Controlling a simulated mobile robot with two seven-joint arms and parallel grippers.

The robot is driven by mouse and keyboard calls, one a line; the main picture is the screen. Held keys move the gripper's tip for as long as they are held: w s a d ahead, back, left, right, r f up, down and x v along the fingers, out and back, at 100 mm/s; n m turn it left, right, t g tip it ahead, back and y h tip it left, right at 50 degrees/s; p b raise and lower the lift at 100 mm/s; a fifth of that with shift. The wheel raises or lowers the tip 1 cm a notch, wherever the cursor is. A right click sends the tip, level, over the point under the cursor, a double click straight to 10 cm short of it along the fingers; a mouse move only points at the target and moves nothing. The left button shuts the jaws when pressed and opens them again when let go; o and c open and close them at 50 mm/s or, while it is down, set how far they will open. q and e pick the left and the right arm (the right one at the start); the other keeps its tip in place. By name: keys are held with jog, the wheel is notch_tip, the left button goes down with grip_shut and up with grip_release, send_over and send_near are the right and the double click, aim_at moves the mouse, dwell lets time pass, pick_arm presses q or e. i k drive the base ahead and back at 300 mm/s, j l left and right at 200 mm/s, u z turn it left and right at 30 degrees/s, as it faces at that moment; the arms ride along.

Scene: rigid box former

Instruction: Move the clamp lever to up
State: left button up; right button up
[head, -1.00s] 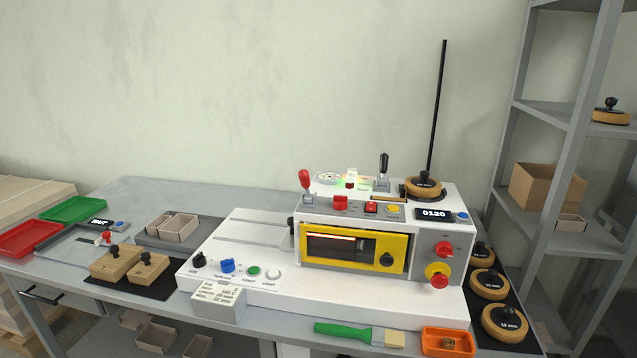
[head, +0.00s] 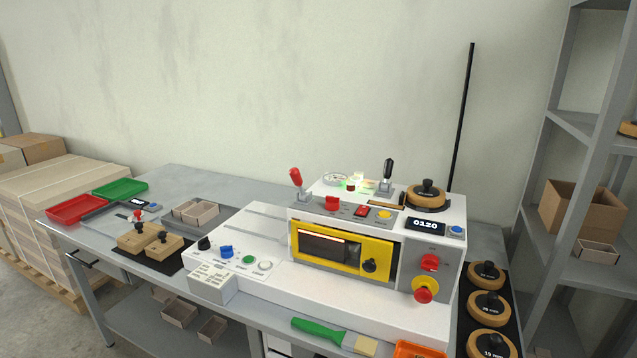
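The box former (head: 375,245) stands on the bench, a white machine with a yellow-framed window. Two levers stand on its top. One has a red handle (head: 295,177) at the front left corner and leans slightly left. The other has a black handle (head: 388,170) farther back on a grey bracket and stands roughly upright. No readable label tells me which one is the clamp lever. Neither of my grippers is in view.
A wooden disc with a black knob (head: 426,194) sits on the machine top near a tall black rod (head: 462,120). A green brush (head: 318,331) lies in front. Red (head: 75,207) and green trays are at left. A grey shelf rack (head: 575,130) stands right.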

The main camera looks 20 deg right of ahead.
aim_at(295, 174)
jog(key=k+l, duration=0.15)
jog(key=l, duration=0.15)
jog(key=k+l, duration=0.1)
jog(key=l, duration=0.2)
jog(key=k+l, duration=0.15)
jog(key=l, duration=0.2)
jog(key=k+l, duration=0.1)
jog(key=l, duration=0.2)
